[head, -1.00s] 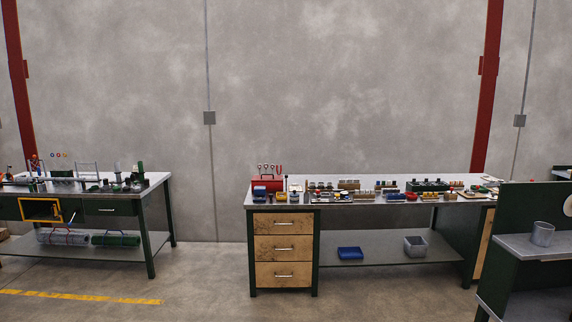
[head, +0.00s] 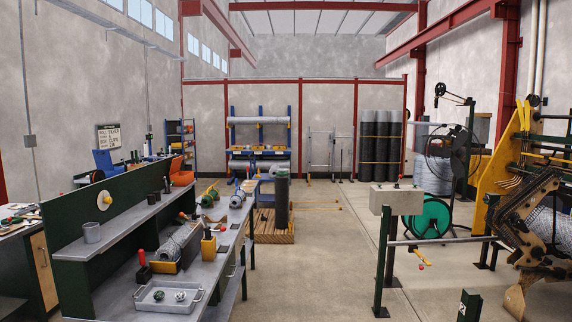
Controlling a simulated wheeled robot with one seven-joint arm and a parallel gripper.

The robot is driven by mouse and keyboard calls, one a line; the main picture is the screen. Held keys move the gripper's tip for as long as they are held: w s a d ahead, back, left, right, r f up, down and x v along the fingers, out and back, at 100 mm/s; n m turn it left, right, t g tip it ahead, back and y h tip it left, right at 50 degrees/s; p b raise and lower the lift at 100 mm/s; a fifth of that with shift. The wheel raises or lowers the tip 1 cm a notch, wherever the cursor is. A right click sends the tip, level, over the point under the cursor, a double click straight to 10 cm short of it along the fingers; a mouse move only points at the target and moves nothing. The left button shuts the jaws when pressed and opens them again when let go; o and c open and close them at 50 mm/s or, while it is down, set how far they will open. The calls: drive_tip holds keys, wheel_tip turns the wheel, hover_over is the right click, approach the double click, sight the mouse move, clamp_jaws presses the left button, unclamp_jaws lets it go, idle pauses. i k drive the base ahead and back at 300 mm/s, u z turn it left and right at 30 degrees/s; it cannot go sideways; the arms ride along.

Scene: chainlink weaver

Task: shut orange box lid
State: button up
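A small orange box (head: 182,179) stands at the left middle of the head view, at the far end of the green-backed bench. An orange panel, which looks like its raised lid, stands up at its back. The box is small here, and its inside and hinge cannot be made out. My gripper is not in view.
The green-backed bench (head: 88,259) runs along the left, with a grey tray (head: 149,308), tools and wire coils. A blue bin (head: 103,161) stands behind it. A grey block on a post (head: 396,200) and machinery are at right. The central floor (head: 325,235) is clear.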

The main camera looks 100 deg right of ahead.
sight(176, 163)
drive_tip(key=z, duration=0.9)
drive_tip(key=i, duration=4.1)
drive_tip(key=z, duration=2.6)
drive_tip(key=i, duration=7.85)
